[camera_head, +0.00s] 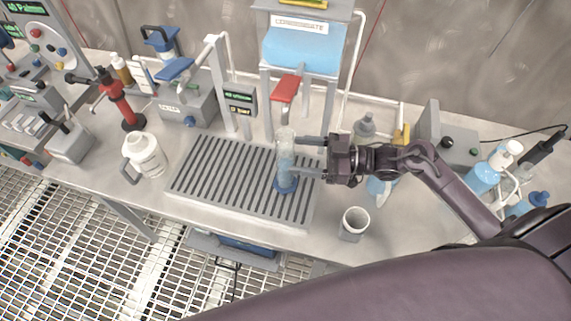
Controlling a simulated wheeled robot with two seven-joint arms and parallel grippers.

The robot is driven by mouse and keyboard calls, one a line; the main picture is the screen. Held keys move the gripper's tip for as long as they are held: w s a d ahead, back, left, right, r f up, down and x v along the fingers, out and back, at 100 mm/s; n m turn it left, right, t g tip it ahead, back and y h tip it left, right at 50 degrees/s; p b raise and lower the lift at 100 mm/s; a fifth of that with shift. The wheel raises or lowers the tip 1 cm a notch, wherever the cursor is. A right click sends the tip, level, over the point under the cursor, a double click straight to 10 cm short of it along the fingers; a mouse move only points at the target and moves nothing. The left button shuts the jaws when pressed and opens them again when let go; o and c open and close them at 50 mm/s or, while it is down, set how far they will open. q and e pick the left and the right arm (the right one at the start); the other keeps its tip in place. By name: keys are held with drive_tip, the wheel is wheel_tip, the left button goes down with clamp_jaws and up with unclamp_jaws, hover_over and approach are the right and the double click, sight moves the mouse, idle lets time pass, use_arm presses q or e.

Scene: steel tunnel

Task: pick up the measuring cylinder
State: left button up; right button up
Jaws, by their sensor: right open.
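The measuring cylinder (285,155) is clear with a blue base (286,186). It stands upright on the slatted grey drain grate (215,179), below a red-handled tap (285,90). My right gripper (297,157) reaches in from the right with its jaws open. Its two fingertips are level with the cylinder's body, one toward the back and one toward the front. I cannot tell whether they touch it. My left gripper is not in view.
A white jug (150,157) stands left of the grate. A small grey-white cup (354,223) stands to the right near the front edge. Blue-filled bottles (484,178) are at far right. A blue tank (301,50) is behind the tap.

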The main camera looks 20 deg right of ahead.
sight(277, 154)
drive_tip(key=p+x, duration=0.2)
drive_tip(key=x, duration=0.3)
drive_tip(key=shift+r, duration=0.1)
drive_tip(key=shift+w+a+f, duration=0.15)
drive_tip(key=shift+a+f, duration=0.05)
drive_tip(key=shift+a, duration=0.35)
drive_tip(key=c, duration=1.1)
